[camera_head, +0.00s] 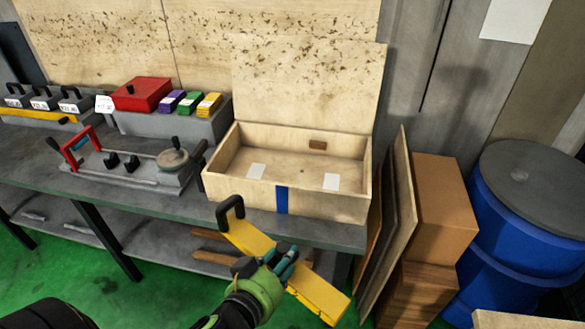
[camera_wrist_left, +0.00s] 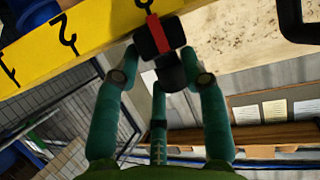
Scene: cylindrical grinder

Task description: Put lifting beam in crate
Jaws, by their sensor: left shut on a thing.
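The lifting beam (camera_head: 322,294) is a yellow bar with a black loop at its upper left end. It is held tilted in front of the bench. My left gripper (camera_head: 277,263), green with teal fingers, is shut on the beam near its middle. In the left wrist view the fingers (camera_wrist_left: 162,72) close around a black grip with a red band, beside the yellow beam (camera_wrist_left: 95,32) with black markings. The crate (camera_head: 240,194) is an open wooden box on the bench, its lid raised at the back. The beam is in front of and below it, outside it. My right gripper is not in view.
A grey fixture with a red handle (camera_head: 76,148) stands on the bench (camera_head: 150,197) left of the crate, with a red box (camera_head: 141,94) behind. Boards (camera_head: 398,215), a cardboard box (camera_head: 442,205) and a blue drum (camera_head: 515,220) stand right of the bench. The crate floor looks mostly clear.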

